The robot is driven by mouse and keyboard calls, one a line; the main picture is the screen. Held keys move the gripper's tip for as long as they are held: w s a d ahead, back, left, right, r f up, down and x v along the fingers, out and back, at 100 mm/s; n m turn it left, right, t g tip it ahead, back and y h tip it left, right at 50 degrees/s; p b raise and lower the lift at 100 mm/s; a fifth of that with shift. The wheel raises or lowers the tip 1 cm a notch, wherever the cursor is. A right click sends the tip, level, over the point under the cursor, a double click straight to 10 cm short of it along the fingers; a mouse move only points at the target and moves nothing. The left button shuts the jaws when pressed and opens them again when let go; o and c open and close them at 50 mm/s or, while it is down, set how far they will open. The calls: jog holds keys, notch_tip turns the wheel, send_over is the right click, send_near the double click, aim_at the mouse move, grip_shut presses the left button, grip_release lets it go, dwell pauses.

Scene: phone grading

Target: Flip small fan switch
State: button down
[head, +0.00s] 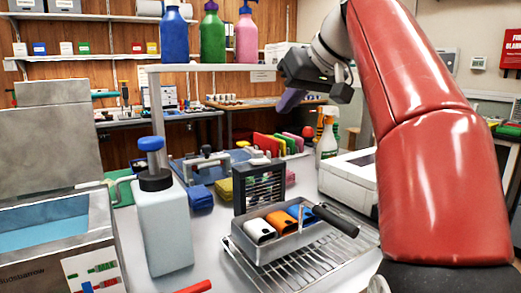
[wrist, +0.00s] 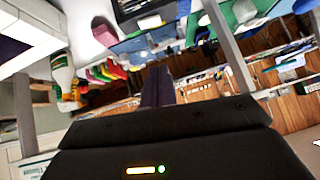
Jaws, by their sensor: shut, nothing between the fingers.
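The small fan (head: 260,188), a black square box with a slatted front, stands on the bench behind a metal tray in the head view. Its switch is too small to make out. My gripper (head: 291,101) is above and behind the fan, clear of it, near the raised shelf's right end. Its fingers point down and hold nothing. In the wrist view my gripper (wrist: 157,86) shows as a dark closed pair of fingers. The scene there looks upside down, and I cannot surely pick out the fan.
A metal tray (head: 291,246) with white, orange and blue items sits on a wire rack before the fan. A white bottle with a blue cap (head: 163,225) stands left. A spray bottle (head: 327,135) and white box (head: 348,180) are right. Bottles line the shelf (head: 225,67).

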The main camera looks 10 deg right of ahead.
jog(key=shift+f, duration=0.1)
jog(key=b, duration=0.2)
send_over(255, 160)
jog(key=s+d, duration=0.1)
jog(key=f, duration=0.7)
jog(key=shift+s+d+f, duration=0.2)
jog(key=shift+f, duration=0.1)
jog(key=shift+s+a+f+b, duration=0.1)
jog(key=shift+s+f+b, duration=0.1)
jog(key=shift+f+b, duration=0.7)
jog(key=shift+a+f, duration=0.1)
jog(key=shift+f, duration=0.6)
jog(key=shift+a+f+h+b, duration=0.15)
jog(key=shift+f+h+b, duration=0.15)
jog(key=shift+f, duration=0.1)
jog(key=shift+r, duration=0.1)
